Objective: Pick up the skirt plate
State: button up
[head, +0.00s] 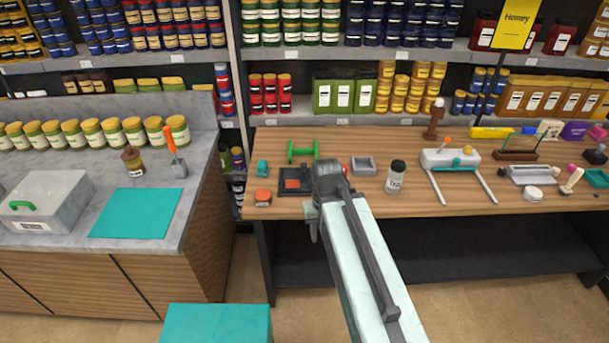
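No part is plainly marked as the skirt plate, and I cannot tell for sure which one it is. A dark, flat square piece (285,188) with an orange-brown square face lies on the wooden table (330,140), left of my gripper. A small grey open tray-like piece (363,171) lies to the right of my gripper. My gripper (318,225) is at the far end of my pale arm, at the table's front edge in the picture. Its fingers are mostly hidden by the arm, so I cannot see their opening or anything between them.
A green bar (303,151), a teal piece (262,169) and an orange round piece (263,197) lie left. A labelled bottle (395,177) and a white device with rods (450,158) stand right. A grey counter (80,235) is at left; stocked shelves are behind.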

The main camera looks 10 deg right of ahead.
aim_at(294, 180)
jog(key=z, duration=1.15)
jog(key=i, duration=1.55)
jog(key=u, duration=4.15)
jog(key=i, duration=0.55)
jog(key=u, duration=0.05)
